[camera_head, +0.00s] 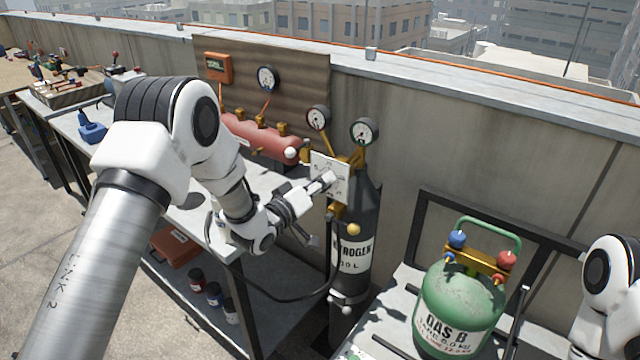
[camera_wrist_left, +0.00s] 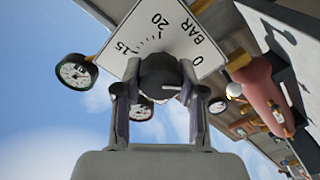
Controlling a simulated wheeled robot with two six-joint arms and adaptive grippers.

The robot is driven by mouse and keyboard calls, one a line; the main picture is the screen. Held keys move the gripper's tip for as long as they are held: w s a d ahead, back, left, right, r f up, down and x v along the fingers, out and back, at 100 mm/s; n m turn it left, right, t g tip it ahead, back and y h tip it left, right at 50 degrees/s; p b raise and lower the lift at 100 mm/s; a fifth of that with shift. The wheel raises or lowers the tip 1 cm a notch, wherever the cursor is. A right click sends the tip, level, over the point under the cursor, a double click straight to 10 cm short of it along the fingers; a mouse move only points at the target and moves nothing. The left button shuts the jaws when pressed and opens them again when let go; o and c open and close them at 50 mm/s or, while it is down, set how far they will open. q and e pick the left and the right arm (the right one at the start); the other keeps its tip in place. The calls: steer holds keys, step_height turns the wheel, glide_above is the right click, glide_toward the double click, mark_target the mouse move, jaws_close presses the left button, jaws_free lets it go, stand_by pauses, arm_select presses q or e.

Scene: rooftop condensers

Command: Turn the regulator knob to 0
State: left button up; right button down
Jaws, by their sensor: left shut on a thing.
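The regulator's white dial plate (camera_head: 341,168) stands at the neck of the dark nitrogen cylinder (camera_head: 355,258) in the head view. In the left wrist view the plate (camera_wrist_left: 173,30) shows the marks 15, 20 and 0 BAR. My left gripper (camera_head: 326,181) reaches the plate's front. In the left wrist view my left gripper (camera_wrist_left: 160,98) is shut on the dark round knob (camera_wrist_left: 160,70), one finger on each side. A short white line shows on the knob, on its right side in that view; I cannot tell its exact reading. My right gripper is out of view.
Two gauges (camera_head: 364,131) stand above the regulator. A red tank (camera_head: 257,138) lies left of it on the grey bench (camera_head: 215,222). A green gas cylinder (camera_head: 458,310) stands at the right. A black hose (camera_head: 290,298) hangs below the cylinder's regulator.

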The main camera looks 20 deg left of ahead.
arm_select(q)
steer(key=shift+f+n, duration=0.15)
steer(key=shift+n, duration=0.25)
steer(key=o, duration=1.1)
steer(key=shift+o, duration=0.2)
steer(key=shift+s+a, duration=0.1)
steer(key=shift+s, duration=0.05)
steer(key=v, duration=1.1)
steer(key=shift+s, duration=0.35)
steer(key=shift+a, duration=0.1)
